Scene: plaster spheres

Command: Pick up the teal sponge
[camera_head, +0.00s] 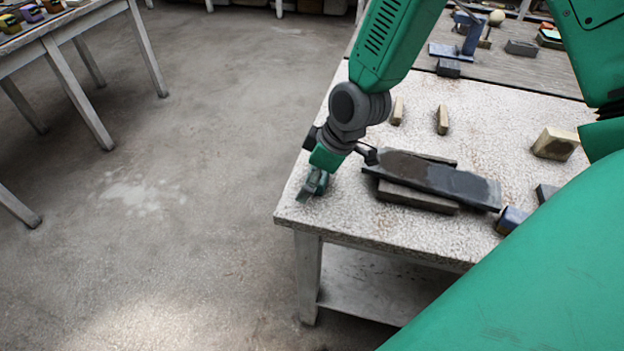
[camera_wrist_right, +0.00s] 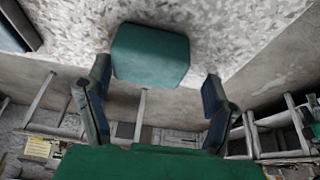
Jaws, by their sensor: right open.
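The teal sponge (camera_wrist_right: 150,55) lies flat on the speckled tabletop close to its edge, seen in the right wrist view. My right gripper (camera_wrist_right: 157,85) is open, with one finger to each side of the sponge's near end and a gap on both sides. Nothing is held. In the head view my right gripper (camera_head: 314,184) points down at the left front corner of the table (camera_head: 296,212). The sponge cannot be made out there, as the gripper covers that spot. My left gripper is not in view.
A dark stone slab (camera_head: 470,188) lies on a block just right of the gripper. Two small pale blocks (camera_head: 442,120) and a beige block (camera_head: 555,144) stand farther back. Open floor (camera_head: 190,200) lies left of the table. Another table (camera_head: 60,35) is at upper left.

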